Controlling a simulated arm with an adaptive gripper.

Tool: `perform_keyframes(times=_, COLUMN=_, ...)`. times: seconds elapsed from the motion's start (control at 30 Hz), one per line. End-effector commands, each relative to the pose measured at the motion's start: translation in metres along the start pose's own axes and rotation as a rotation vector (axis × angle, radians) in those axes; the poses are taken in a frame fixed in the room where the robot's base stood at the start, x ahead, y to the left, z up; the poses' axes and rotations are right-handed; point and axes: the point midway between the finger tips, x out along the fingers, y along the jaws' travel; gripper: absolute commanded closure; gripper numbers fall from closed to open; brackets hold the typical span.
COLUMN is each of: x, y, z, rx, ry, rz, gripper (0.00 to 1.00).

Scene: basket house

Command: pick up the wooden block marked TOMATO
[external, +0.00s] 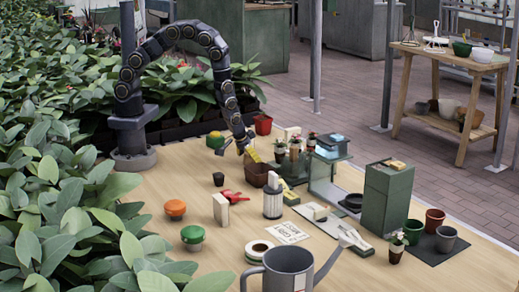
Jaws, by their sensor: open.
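No marking that reads TOMATO can be made out at this size in the external view. A pale, upright block (221,210) stands near the middle of the wooden table. Another pale block (291,131) stands farther back, and a small tan block (397,164) lies on a tall green box. Which of these, if any, is the tomato block I cannot tell. My gripper (238,145) is open, pointing down above the back of the table, close to a yellow piece (252,153) and above a brown pot (258,173). No block shows between its fingers.
A grey watering can (288,271) is in front. Orange and green round items (192,236) sit left. Leafy plants crowd the left edge.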

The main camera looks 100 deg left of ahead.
Motion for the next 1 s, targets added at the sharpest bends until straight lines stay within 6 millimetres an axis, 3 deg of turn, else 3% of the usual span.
perform_keyframes(times=0.1, x=0.0, y=0.0, z=0.0, rx=0.0, ry=0.0, rz=0.0, gripper=0.1)
perform_keyframes(times=0.2, x=0.0, y=0.0, z=0.0, rx=0.0, ry=0.0, rz=0.0, gripper=0.52)
perform_keyframes(times=0.27, x=-0.001, y=0.0, z=0.0, rx=0.0, ry=0.0, rz=0.001, gripper=0.63)
perform_keyframes(times=0.73, x=-0.004, y=0.001, z=-0.002, rx=0.001, ry=0.0, rz=0.001, gripper=0.65)
perform_keyframes(times=1.0, x=-0.03, y=0.001, z=-0.014, rx=0.001, ry=0.006, rz=0.003, gripper=0.65)
